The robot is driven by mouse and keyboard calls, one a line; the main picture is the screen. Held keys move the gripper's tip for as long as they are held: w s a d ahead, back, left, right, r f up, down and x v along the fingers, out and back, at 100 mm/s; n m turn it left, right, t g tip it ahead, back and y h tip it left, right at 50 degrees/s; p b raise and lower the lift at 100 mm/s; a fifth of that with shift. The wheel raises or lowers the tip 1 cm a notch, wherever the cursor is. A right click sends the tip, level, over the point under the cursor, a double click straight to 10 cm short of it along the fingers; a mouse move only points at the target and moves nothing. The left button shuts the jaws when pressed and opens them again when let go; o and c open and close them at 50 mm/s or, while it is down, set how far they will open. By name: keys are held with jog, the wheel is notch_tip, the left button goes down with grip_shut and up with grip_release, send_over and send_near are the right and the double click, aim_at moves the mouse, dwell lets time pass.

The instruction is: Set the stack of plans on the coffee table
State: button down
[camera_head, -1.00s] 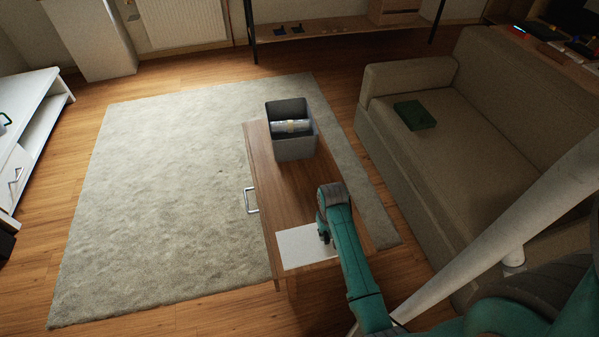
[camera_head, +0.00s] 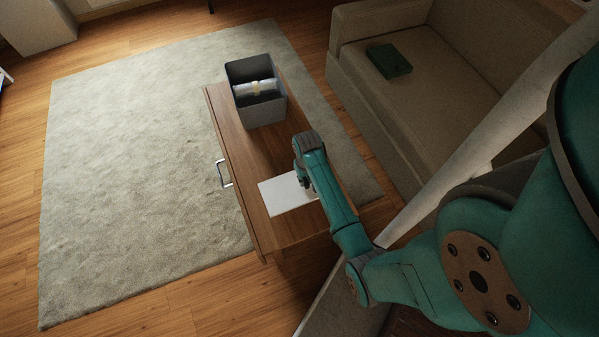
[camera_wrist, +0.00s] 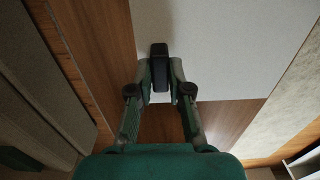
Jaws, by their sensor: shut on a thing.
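A flat white stack of plans (camera_head: 284,195) shows over the near part of the wooden coffee table (camera_head: 245,160). In the wrist view the white stack (camera_wrist: 220,45) fills the upper middle, with wood on its left and below. A dark block-like piece (camera_wrist: 160,68) stands at its edge. My gripper (camera_wrist: 160,75) is shut on this dark piece, one finger on each side. In the head view my gripper (camera_head: 306,186) is at the stack's right edge, partly hidden by my arm. I cannot tell whether the stack touches the tabletop.
A grey open box (camera_head: 262,108) with a rolled whitish item stands on the table's far end. A handle (camera_head: 224,174) sticks out on the table's left side. A beige sofa (camera_head: 440,95) with a dark green box (camera_head: 389,61) is at right. A pale rug (camera_head: 130,150) lies left.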

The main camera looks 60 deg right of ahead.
jog(key=shift+f, duration=2.75)
jog(key=c, duration=1.1)
grip_release()
